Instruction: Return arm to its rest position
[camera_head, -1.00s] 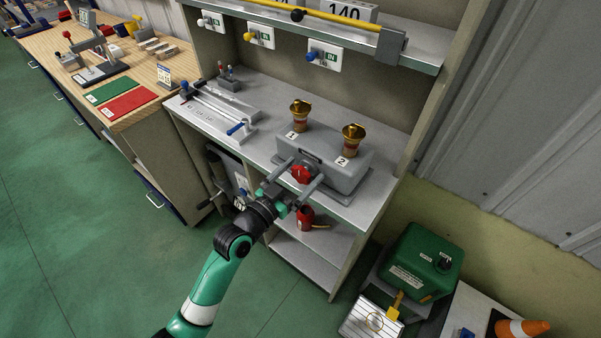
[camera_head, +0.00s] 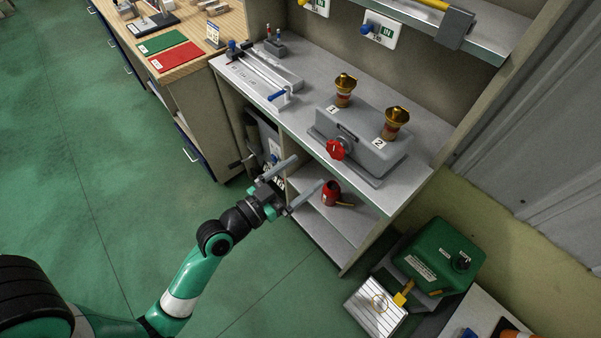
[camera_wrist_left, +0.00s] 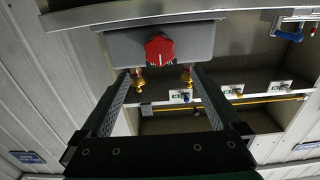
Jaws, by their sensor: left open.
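My left gripper (camera_head: 292,183) is open and empty in the head view. It hangs in front of the grey workbench, below and to the left of the grey box (camera_head: 375,155) with the red knob (camera_head: 336,149). In the left wrist view the two fingers (camera_wrist_left: 162,85) spread wide, with the red knob (camera_wrist_left: 160,49) and the grey box (camera_wrist_left: 195,42) seen beyond them and nothing held. My left arm (camera_head: 195,270) reaches in from the lower left. My right gripper does not show.
A red can (camera_head: 331,193) sits on the lower shelf near my gripper. A green machine (camera_head: 439,256) stands on the right. The green floor (camera_head: 70,200) on the left is clear.

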